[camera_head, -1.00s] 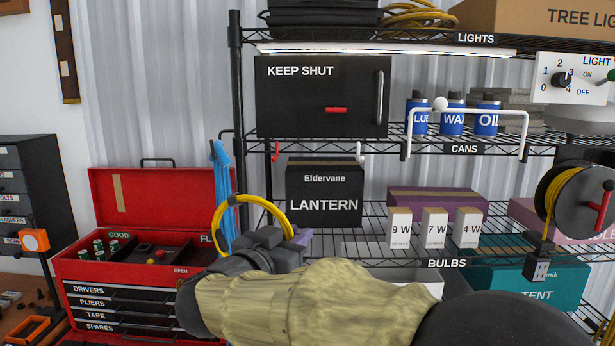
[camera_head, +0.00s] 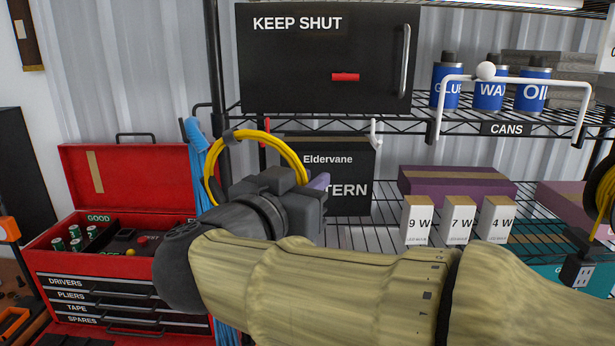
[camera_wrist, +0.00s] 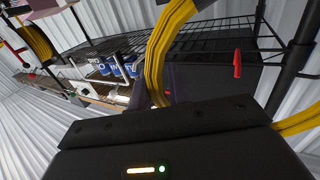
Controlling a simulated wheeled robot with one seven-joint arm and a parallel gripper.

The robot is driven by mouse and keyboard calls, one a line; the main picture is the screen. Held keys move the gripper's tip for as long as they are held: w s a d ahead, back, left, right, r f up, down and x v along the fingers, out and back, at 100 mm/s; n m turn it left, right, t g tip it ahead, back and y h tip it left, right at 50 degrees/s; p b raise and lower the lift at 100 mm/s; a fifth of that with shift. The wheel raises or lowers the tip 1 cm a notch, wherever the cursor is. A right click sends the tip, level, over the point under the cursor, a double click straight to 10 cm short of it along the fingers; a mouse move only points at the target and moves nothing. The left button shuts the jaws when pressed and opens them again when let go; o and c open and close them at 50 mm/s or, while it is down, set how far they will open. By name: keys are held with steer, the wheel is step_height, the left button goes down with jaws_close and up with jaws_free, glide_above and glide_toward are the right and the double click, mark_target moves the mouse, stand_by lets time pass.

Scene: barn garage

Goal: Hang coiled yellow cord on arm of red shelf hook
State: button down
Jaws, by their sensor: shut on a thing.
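The coiled yellow cord (camera_head: 283,146) stands up as a loop from my gripper (camera_head: 288,188), with a dark band at its upper left. My gripper is shut on the cord's lower part, and the fingers hide that part. The red shelf hook (camera_head: 263,131) hangs under the shelf edge near the left post; it shows within the loop's outline, just below its top. Whether the cord touches it I cannot tell. In the wrist view the cord (camera_wrist: 157,60) rises from the gripper, and a red piece (camera_wrist: 237,63) shows to its right, clear of it.
A white hook (camera_head: 376,133) hangs farther right under the same shelf. Blue strands (camera_head: 201,160) hang at the left post, close to the cord. The lantern box (camera_head: 340,160) stands behind my gripper. An open red toolbox (camera_head: 130,185) is at left; small bulb boxes (camera_head: 458,220) stand at right.

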steer(key=w+f, duration=0.2)
steer(key=w, duration=0.9)
steer(key=shift+w+d+b, duration=0.2)
steer(key=shift+w+b, duration=0.1)
steer(key=shift+b, duration=0.05)
stand_by(1.7)
steer(key=shift+f, duration=0.1)
stand_by(0.4)
steer(key=c, duration=1.2)
jaws_free()
steer(key=shift+c, duration=0.2)
